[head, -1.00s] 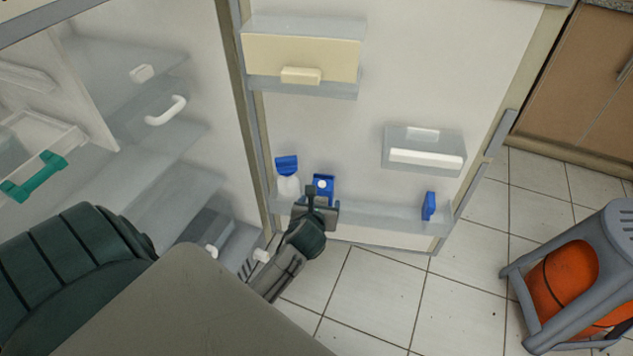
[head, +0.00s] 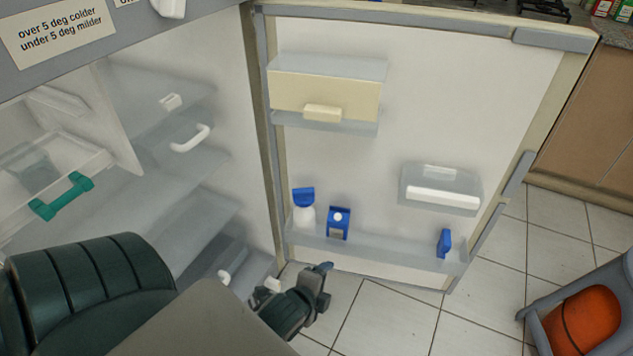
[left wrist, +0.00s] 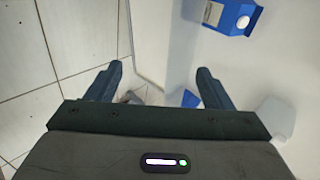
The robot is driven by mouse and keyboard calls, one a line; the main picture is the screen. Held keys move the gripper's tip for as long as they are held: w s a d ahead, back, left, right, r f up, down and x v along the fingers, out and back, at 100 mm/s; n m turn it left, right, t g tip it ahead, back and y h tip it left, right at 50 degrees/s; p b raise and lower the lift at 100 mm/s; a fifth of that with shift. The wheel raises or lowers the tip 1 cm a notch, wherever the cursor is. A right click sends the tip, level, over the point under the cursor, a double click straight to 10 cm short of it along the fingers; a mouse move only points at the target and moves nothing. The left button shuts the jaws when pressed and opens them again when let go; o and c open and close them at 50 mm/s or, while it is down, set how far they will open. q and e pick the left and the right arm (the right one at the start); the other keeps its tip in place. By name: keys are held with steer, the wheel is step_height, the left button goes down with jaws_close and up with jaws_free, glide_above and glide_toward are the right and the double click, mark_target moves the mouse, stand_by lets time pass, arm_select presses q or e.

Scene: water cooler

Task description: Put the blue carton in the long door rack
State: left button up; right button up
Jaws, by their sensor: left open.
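The blue carton (head: 339,223) stands upright in the long door rack (head: 380,251), the low clear shelf on the open fridge door. It also shows at the top of the left wrist view (left wrist: 236,16), beyond the fingers. My left gripper (head: 322,283) is below and in front of the rack, apart from the carton. In the left wrist view its two fingers (left wrist: 158,85) are spread with nothing held between them. My right gripper is not in view.
A blue-capped white bottle (head: 303,207) stands left of the carton, and a small blue item (head: 444,243) is at the rack's right end. Above are a cream-fronted bin (head: 325,92) and a smaller bin (head: 440,188). A grey stool (head: 540,312) with an orange ball is at right.

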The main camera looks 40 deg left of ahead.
arm_select(q)
steer(key=s+d+r+n+h, duration=0.2)
steer(key=s+d+n, duration=0.3)
steer(key=n, duration=0.9)
steer(key=s+h, duration=0.1)
steer(key=s, duration=0.2)
steer(key=shift+r+g, duration=0.3)
steer(key=shift+r, duration=0.05)
